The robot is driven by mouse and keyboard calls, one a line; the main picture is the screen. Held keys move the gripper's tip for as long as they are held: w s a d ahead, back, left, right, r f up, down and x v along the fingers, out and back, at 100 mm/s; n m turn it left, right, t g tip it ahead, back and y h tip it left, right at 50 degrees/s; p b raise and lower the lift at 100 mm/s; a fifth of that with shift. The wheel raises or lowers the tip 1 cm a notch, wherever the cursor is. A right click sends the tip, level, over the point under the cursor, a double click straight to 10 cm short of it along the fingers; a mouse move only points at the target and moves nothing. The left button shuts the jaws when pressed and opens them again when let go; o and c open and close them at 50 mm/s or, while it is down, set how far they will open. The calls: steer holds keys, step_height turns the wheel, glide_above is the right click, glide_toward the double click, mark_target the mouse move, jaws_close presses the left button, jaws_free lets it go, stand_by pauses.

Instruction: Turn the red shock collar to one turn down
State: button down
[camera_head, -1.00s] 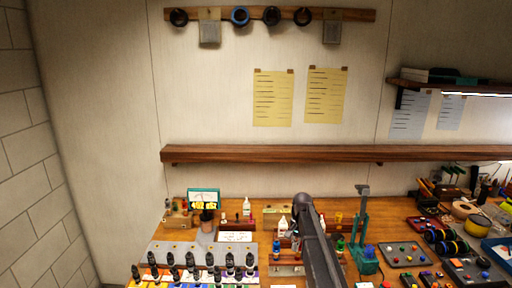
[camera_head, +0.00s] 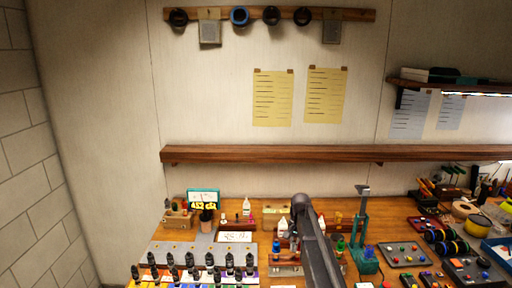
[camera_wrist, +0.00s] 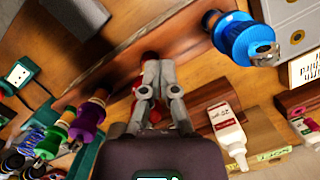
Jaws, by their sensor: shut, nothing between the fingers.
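A purple collar (camera_wrist: 87,122) and a green one (camera_wrist: 51,139) stand at the left. In the head view my arm hides the gripper and the red collar.
A white bottle (camera_wrist: 229,128) lies to the right in the wrist view. A wooden rail (camera_wrist: 120,57) runs diagonally past the fingers. In the head view, a teal press (camera_head: 362,235) stands right of my arm, and several black shocks (camera_head: 191,262) stand at the front left.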

steer(key=shift+r, duration=0.1)
steer(key=r+p, duration=0.3)
steer(key=p, duration=0.1)
steer(key=w+r+p, duration=0.1)
steer(key=r+p, duration=0.1)
steer(key=shift+d+r, duration=0.3)
steer(key=shift+r, duration=0.05)
steer(key=shift+s, duration=0.1)
steer(key=shift+s+d+r+p, duration=0.25)
steer(key=shift+s+d, duration=0.1)
steer(key=shift+d, duration=0.2)
steer(key=shift+s+d+r+p, duration=0.2)
steer(key=shift+s+d, duration=0.1)
steer(key=shift+d, duration=0.25)
steer(key=shift+f+b, duration=0.25)
steer(key=shift+b, duration=0.05)
steer(key=f+b, duration=0.4)
steer(key=s+f+b, duration=0.1)
steer(key=f+b, duration=0.1)
steer(key=shift+a+f, duration=0.2)
steer(key=shift+a, duration=0.2)
steer(key=shift+w+b, duration=0.3)
steer(key=shift+w, duration=0.15)
stand_by(1.4)
